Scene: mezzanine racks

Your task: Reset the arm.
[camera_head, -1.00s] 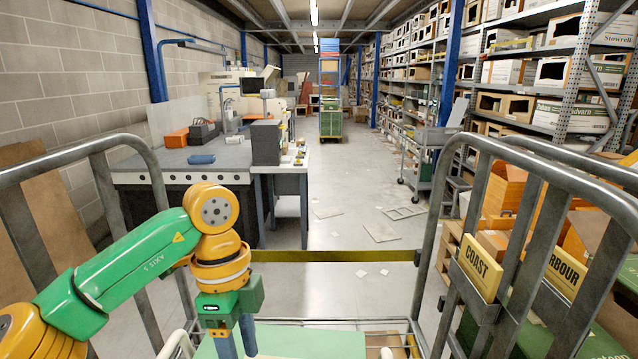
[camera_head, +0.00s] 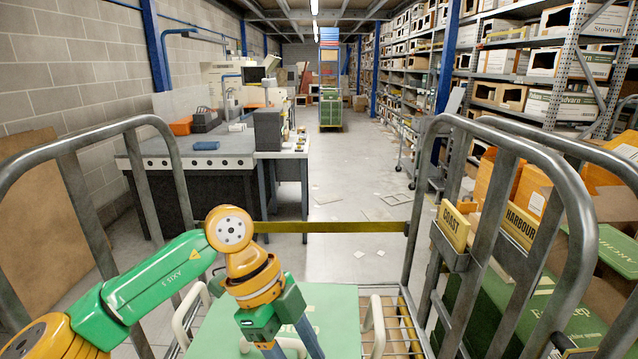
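My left arm comes in from the lower left, green and orange, bent at its orange joint. Its gripper (camera_head: 289,345) points down at the bottom edge, above a green case (camera_head: 335,310) with pale handles. Its two blue-grey fingers stand apart, so it looks open, and I see nothing held between them. The fingertips are cut off by the frame edge. My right arm and gripper are not in view.
Grey tubular cage rails (camera_head: 140,125) rise at left and right. COAST (camera_head: 454,227) and HARBOUR (camera_head: 521,226) plates hang on the right rail. A yellow bar (camera_head: 335,227) crosses ahead. A workbench (camera_head: 190,160) stands left, shelving right; the aisle between has flat scraps.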

